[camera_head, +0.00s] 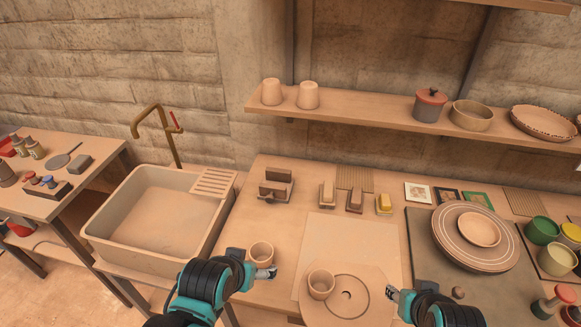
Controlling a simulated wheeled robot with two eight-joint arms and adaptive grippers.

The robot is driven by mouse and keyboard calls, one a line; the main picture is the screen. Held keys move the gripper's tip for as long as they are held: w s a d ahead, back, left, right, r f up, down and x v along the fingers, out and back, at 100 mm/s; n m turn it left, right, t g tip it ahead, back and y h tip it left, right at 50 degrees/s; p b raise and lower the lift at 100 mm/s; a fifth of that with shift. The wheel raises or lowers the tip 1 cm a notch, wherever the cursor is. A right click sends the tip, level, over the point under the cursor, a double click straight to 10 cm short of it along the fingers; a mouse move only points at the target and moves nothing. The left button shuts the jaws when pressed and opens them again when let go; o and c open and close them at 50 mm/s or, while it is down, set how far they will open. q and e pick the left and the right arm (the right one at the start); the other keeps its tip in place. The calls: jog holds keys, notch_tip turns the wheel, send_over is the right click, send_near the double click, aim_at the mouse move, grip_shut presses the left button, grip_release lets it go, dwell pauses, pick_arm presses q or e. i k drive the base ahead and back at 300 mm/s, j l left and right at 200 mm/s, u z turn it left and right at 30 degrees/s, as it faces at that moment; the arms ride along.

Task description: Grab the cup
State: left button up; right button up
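A small tan cup (262,251) stands upright on the wooden table by the sink, just beyond my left gripper's fingers. A second tan cup (320,282) stands on a round board to the right, between my two grippers. My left gripper (267,273) is close to the first cup's near side and overlaps its lower part in the view; I cannot tell whether it touches the cup or how far its fingers are apart. My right gripper (391,293) is over the right edge of the round board, apart from both cups, with its finger opening unclear.
A sink (107,226) with a brass tap (160,125) is at the left. A shelf (370,119) behind holds two upturned cups and several pots. Soap-like blocks (328,195) lie at the table's back. A wheel with a plate (478,230) and green cups (543,230) stand at the right.

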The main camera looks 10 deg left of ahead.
aim_at(260, 252)
jog(key=k+u, duration=0.15)
jog(key=u, duration=0.25)
jog(key=k+u, duration=0.15)
jog(key=u, duration=0.2)
jog(key=k+j+u, duration=0.15)
jog(key=u, duration=0.25)
